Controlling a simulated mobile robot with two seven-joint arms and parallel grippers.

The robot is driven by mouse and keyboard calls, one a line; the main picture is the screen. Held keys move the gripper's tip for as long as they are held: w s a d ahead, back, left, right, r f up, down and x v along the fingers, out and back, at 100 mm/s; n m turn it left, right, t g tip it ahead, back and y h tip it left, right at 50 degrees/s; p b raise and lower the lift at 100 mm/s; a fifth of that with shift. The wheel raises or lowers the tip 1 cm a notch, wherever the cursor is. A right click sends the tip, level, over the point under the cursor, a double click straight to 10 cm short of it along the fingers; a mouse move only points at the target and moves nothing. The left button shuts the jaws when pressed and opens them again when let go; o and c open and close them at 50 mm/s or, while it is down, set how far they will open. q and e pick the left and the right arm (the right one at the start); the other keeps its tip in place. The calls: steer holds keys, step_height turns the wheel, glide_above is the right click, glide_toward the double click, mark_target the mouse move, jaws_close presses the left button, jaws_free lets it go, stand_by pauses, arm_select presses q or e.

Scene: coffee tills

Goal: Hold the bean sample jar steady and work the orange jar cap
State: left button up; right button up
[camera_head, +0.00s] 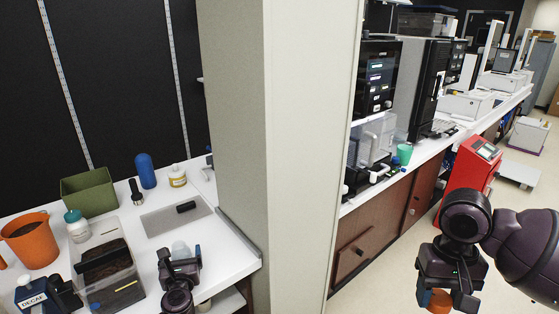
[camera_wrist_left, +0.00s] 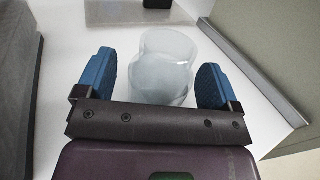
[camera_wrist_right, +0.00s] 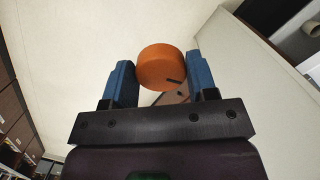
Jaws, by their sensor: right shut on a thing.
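The bean sample jar (camera_head: 181,249) is a clear, whitish jar on the white counter. In the left wrist view the jar (camera_wrist_left: 163,68) stands between the blue fingers of my left gripper (camera_wrist_left: 155,82), with a gap on both sides. My left gripper (camera_head: 181,262) is open there. The orange jar cap (camera_wrist_right: 161,67) is a short orange disc with a dark mark, between the fingertips of my right gripper (camera_wrist_right: 161,78). My right gripper is shut on it, out over the floor at the right of the head view, where the cap (camera_head: 439,301) shows below the jaws.
A clear bin (camera_head: 122,294) with dark contents stands left of my left gripper. A grey mat (camera_head: 160,222) lies behind the jar. An orange bucket (camera_head: 42,251), green box (camera_head: 103,202) and blue bottle (camera_head: 146,172) stand further left. A wide pale pillar (camera_head: 293,130) separates my grippers.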

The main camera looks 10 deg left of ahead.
arm_select(q)
steer(key=v, duration=1.2)
steer(key=d+r+m+t+h, duration=0.2)
steer(key=d+m+h, duration=0.4)
steer(key=m, duration=1.4)
arm_select(e)
steer(key=shift+w+f, duration=0.1)
steer(key=shift+w, duration=0.1)
steer(key=shift+f, duration=0.65)
steer(key=shift+s+f, duration=0.2)
steer(key=shift+f, duration=0.3)
arm_select(q)
steer(key=s+f+m+g, duration=0.3)
steer(key=s+f+m, duration=0.3)
steer(key=s+m, duration=0.4)
steer(key=s+f+m+g+h, duration=0.1)
steer(key=s+f+m+g, duration=0.3)
steer(key=s+m, duration=0.6)
step_height(320, 180, down, 2)
steer(key=shift+a+f+m+h, duration=0.1)
steer(key=shift+a+m+h, duration=0.2)
steer(key=shift+m, duration=0.8)
steer(key=shift+w, duration=0.1)
steer(key=shift+c, duration=0.3)
